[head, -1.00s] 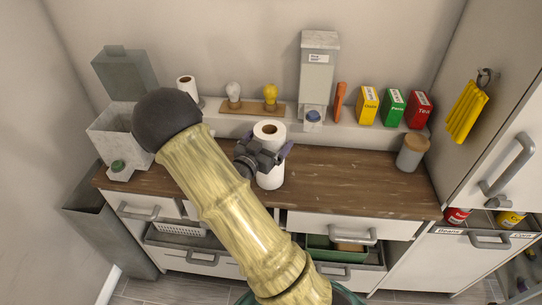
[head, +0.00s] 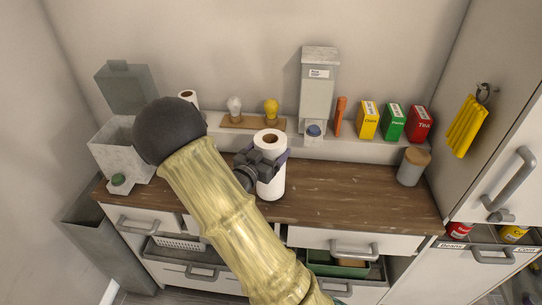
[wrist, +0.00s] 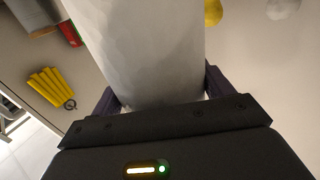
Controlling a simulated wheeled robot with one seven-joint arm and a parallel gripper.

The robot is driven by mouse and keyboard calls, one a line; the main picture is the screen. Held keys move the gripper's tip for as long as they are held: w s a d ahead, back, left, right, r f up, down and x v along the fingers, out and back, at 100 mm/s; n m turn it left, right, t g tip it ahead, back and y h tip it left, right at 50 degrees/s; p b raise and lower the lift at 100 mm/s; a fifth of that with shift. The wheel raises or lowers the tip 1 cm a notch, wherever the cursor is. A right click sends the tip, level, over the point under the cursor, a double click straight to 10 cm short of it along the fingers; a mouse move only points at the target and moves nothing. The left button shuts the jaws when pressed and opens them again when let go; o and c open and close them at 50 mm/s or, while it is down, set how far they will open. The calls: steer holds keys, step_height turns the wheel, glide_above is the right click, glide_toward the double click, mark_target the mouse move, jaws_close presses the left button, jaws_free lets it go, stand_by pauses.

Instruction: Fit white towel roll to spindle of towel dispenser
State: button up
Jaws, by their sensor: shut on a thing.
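A white towel roll (head: 271,182) stands upright over the wooden counter, its brown core hole facing up. My gripper (head: 268,160) is shut on its side, a finger on each side of it. In the wrist view the roll (wrist: 145,45) fills the middle between my fingers (wrist: 163,95). I cannot tell whether its bottom touches the counter. A second white roll (head: 188,96) stands at the back left, its lower part hidden by my arm. I cannot make out a spindle. A marbled grey box (head: 112,150) with a raised lid and a green knob stands at the left.
A tall labelled grey box (head: 318,85) stands on the back ledge near two bulbs on a board (head: 238,122). Yellow, green and red boxes (head: 393,120) stand right. A lidded canister (head: 413,167) stands on the counter's right. The counter between roll and canister is clear. Drawers stand partly open below.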

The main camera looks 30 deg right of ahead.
step_height(320, 180, up, 8)
stand_by(0.4)
stand_by(0.4)
